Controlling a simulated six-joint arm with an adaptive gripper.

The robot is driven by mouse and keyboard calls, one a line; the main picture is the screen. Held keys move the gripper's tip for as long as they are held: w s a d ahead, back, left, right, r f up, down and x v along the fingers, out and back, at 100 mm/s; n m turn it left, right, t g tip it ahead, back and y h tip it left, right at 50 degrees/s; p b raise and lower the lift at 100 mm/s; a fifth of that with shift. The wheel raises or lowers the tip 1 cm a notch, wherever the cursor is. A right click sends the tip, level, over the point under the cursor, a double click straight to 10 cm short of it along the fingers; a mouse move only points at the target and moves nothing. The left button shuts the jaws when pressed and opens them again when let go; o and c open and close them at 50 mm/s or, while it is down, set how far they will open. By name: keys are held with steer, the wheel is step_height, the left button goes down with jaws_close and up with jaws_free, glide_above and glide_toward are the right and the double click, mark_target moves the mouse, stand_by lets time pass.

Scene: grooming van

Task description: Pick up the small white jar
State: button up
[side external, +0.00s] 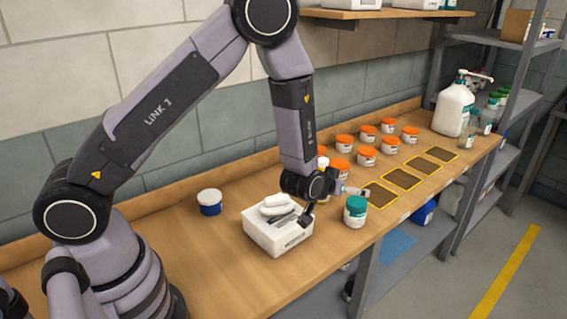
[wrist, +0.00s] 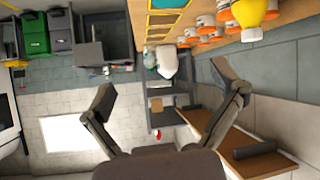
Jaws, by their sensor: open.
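Several small white jars with orange lids stand in rows on the wooden bench in the side view, one of them here (side external: 366,157). A white jar with a teal lid (side external: 355,212) stands apart near the front edge. My gripper (side external: 322,197) is over the bench between that jar and a white box (side external: 277,236), tilted sideways, its fingers apart and empty. In the wrist view my gripper (wrist: 162,85) is spread wide with nothing between the fingertips. Orange-lidded jars (wrist: 205,28) show at the top there. I cannot tell which jar is meant.
Yellow-edged dark pads (side external: 402,178) lie along the front right of the bench. A white pump bottle (side external: 453,108) stands at the far end. A yellow bottle (wrist: 250,14) shows in the wrist view.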

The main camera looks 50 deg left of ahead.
steer(key=t+y, duration=0.1)
steer(key=y, duration=0.1)
glide_toward(352, 207)
steer(key=shift+t, duration=0.3)
steer(key=x, duration=0.7)
steer(key=shift+a+f, duration=0.2)
steer(key=shift+f, duration=0.05)
steer(key=shift+x, duration=2.85)
steer(key=shift+d+f, duration=0.1)
steer(key=shift+d, duration=0.1)
steer(key=c, duration=1.2)
steer(key=shift+c, duration=0.7)
